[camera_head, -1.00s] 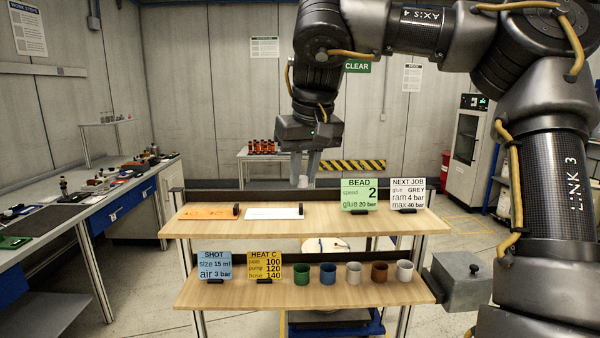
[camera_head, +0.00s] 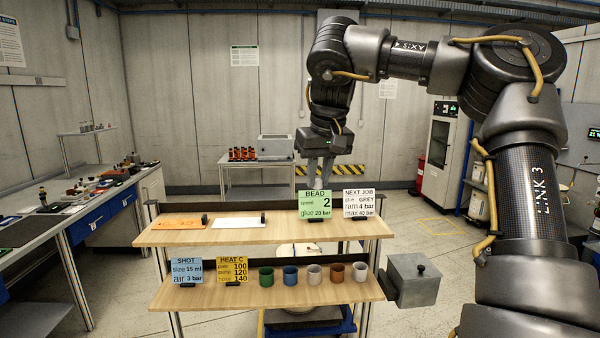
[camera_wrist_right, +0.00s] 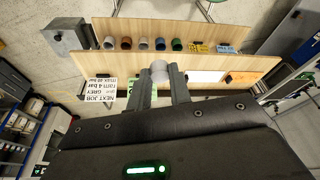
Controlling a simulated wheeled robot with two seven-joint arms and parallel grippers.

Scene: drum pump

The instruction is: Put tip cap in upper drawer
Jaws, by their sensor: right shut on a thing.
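My right gripper (camera_head: 318,176) hangs above the back of the upper shelf, behind the green BEAD card (camera_head: 313,204), which hides its tips in the head view. In the right wrist view the right gripper (camera_wrist_right: 161,80) is shut on a small pale grey cap (camera_wrist_right: 159,69), held between its fingertips. The cap is not clearly seen in the head view. Blue drawer fronts (camera_head: 96,217) show under the left bench; they look shut, and I cannot tell which is the upper drawer. My left gripper is not in view.
The two-tier wooden shelf (camera_head: 180,238) stands in front, with several coloured cups (camera_head: 290,275) and cards below. A grey box (camera_head: 412,280) sits at its right end. The left bench (camera_head: 40,232) is cluttered. A back table (camera_head: 262,164) holds orange bottles and a grey box.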

